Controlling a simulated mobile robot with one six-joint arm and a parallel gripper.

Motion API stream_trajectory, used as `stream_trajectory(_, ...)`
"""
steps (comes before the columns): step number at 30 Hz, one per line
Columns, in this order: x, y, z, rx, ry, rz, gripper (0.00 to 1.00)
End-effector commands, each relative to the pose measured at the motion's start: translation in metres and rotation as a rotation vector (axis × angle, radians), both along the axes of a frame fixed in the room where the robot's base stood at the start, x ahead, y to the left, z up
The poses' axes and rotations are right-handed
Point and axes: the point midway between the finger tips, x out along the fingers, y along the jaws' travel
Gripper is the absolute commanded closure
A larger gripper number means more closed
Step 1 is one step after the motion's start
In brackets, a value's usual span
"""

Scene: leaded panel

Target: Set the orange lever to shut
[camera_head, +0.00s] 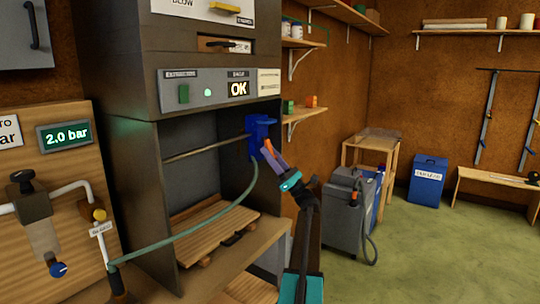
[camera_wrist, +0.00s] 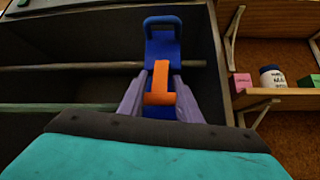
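The orange lever (camera_head: 268,145) is on a blue fitting (camera_head: 260,127) at the right side of the dark cabinet's opening. In the wrist view the orange lever (camera_wrist: 159,86) stands in front of the blue fitting (camera_wrist: 163,45), with a wider orange bar at its near end. My gripper (camera_head: 272,155) reaches up to the lever from the lower right. In the wrist view my gripper (camera_wrist: 160,96) has its two purple-grey fingers on either side of the orange bar, whose ends appear to meet both fingers. No marking for the lever's positions is readable.
A green hose (camera_head: 190,232) runs from the fitting to the panel at left. A display (camera_head: 238,89) reads OK, and a gauge (camera_head: 65,135) reads 2.0 bar. A wooden slatted board (camera_head: 215,228) lies in the cabinet. A grey machine (camera_head: 345,208) stands at right; the green floor beyond is mostly clear.

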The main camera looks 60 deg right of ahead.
Motion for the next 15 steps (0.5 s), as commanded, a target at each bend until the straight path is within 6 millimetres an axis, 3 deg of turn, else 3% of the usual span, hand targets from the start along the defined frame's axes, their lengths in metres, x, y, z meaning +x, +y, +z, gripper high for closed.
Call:
stream_trajectory(8, -0.012, 0.000, -0.014, 0.001, 0.000, -0.001, 0.69)
stream_trajectory(15, -0.036, -0.001, -0.041, 0.002, 0.000, -0.001, 0.69)
